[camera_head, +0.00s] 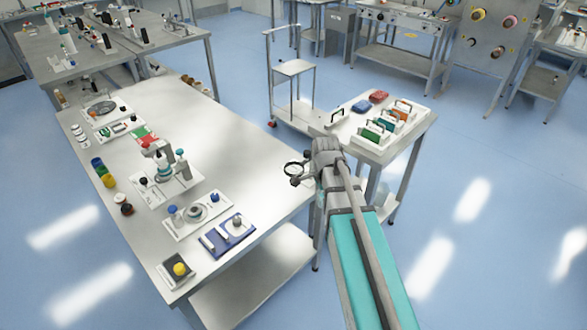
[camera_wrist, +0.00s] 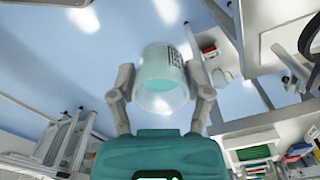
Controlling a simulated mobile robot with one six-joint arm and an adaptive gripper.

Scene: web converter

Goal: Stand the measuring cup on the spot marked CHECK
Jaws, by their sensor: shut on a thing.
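In the wrist view my gripper (camera_wrist: 164,82) is shut on a clear, pale teal measuring cup (camera_wrist: 160,98), with one finger on each side. Dark printed marks show on the cup's wall. In the head view my arm reaches up from the lower right, and its end (camera_head: 326,150) is between the long table (camera_head: 250,188) and the small side table (camera_head: 372,150). The cup is not clearly visible there, and I cannot tell whether it is level. No CHECK marking is readable in either view.
The long table's left and front parts hold several trays, bottles and jars, including a blue tray (camera_head: 227,236) and a dark tray with a yellow knob (camera_head: 178,270). Its right part is bare. The side table carries red packs (camera_head: 362,106) and a rack of coloured folders (camera_head: 385,127).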

